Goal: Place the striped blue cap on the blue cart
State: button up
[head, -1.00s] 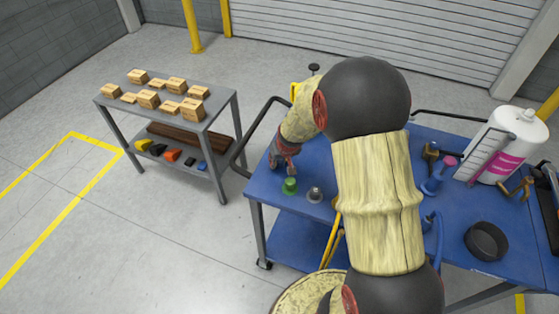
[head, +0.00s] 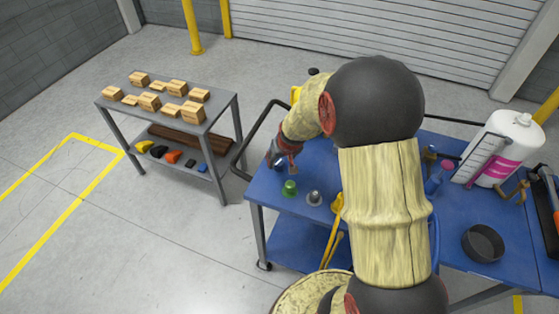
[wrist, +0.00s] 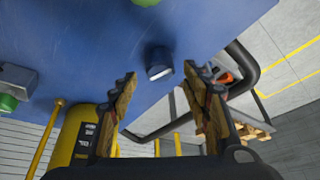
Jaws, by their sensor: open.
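The striped blue cap (wrist: 158,63) is a short dark blue cylinder with a pale stripe. It is on the blue cart top (wrist: 90,45), near a corner. My gripper (wrist: 157,76) is open, with one finger on each side of the cap's line and the cap just beyond the fingertips. I see no finger touching it. In the head view my gripper (head: 285,163) is low over the left end of the blue cart (head: 262,192), and the cap there is mostly hidden by it.
A green cap (head: 289,187) and a grey cap (head: 314,198) stand close by on the cart. A black ring (head: 484,243) and a white bottle (head: 508,145) are farther right. A grey shelf cart (head: 170,113) with wooden boxes stands left, across clear floor.

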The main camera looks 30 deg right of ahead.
jog(key=s+a+r+n+p, duration=0.1)
jog(key=s+a+r, duration=0.3)
jog(key=r, duration=0.3)
jog(key=s+a+r, duration=0.3)
jog(key=s+r, duration=0.1)
jog(key=r, duration=0.4)
jog(key=s+a+r+n+p, duration=0.1)
jog(key=s+a+r, duration=0.3)
jog(key=r, duration=0.3)
jog(key=s+a+r, duration=0.2)
jog(key=s+r, duration=0.1)
jog(key=s, duration=0.4)
jog(key=s+a+r+n+t+y, duration=0.1)
jog(key=s+a+r, duration=0.1)
jog(key=s, duration=0.5)
jog(key=shift+a+r, duration=0.4)
jog(key=shift+a, duration=0.35)
jog(key=shift+s+b, duration=0.1)
jog(key=shift+b, duration=0.25)
notch_tip(320, 180, down, 2)
jog(key=shift+b, duration=0.95)
jog(key=shift+r, duration=0.15)
jog(key=shift+c, duration=0.6)
